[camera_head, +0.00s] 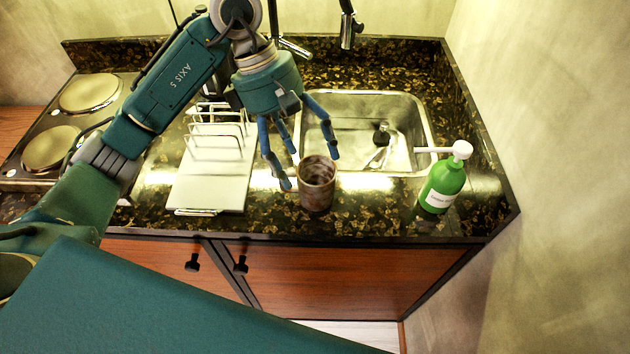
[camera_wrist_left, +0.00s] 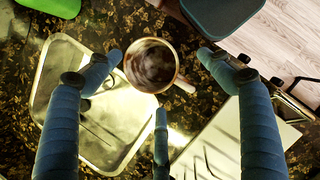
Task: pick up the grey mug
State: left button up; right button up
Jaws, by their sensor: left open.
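The grey mug (camera_head: 317,190) stands upright on the dark speckled counter, just in front of the sink; it looks brownish grey and mottled. My left gripper (camera_head: 306,168) is open, its blue fingers pointing down above and around the mug's rim. In the left wrist view the mug (camera_wrist_left: 152,66) is seen from above, its inside showing and its handle toward the lower right. The open fingers of the left gripper (camera_wrist_left: 158,72) are spread around it, with no clear contact. My right gripper is not in view.
A steel sink (camera_head: 428,110) lies behind the mug. A green soap bottle (camera_head: 441,188) with a white pump stands to the right. A white drying board with a wire rack (camera_head: 215,185) is to the left, and a two-plate hob (camera_head: 50,150) beyond it. The counter's front edge is close.

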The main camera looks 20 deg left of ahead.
aim_at(315, 176)
pick_arm(q)
jog(key=x, duration=0.1)
jog(key=p+x, duration=0.1)
jog(key=x, duration=0.1)
jog(key=p+x, duration=0.1)
jog(key=x, duration=0.1)
jog(key=shift+w+d, duration=0.2)
jog(key=shift+w, duration=0.2)
jog(key=shift+d+f, duration=0.1)
jog(key=shift+f, duration=0.3)
jog(key=shift+c, duration=0.2)
jog(key=c, duration=1.3)
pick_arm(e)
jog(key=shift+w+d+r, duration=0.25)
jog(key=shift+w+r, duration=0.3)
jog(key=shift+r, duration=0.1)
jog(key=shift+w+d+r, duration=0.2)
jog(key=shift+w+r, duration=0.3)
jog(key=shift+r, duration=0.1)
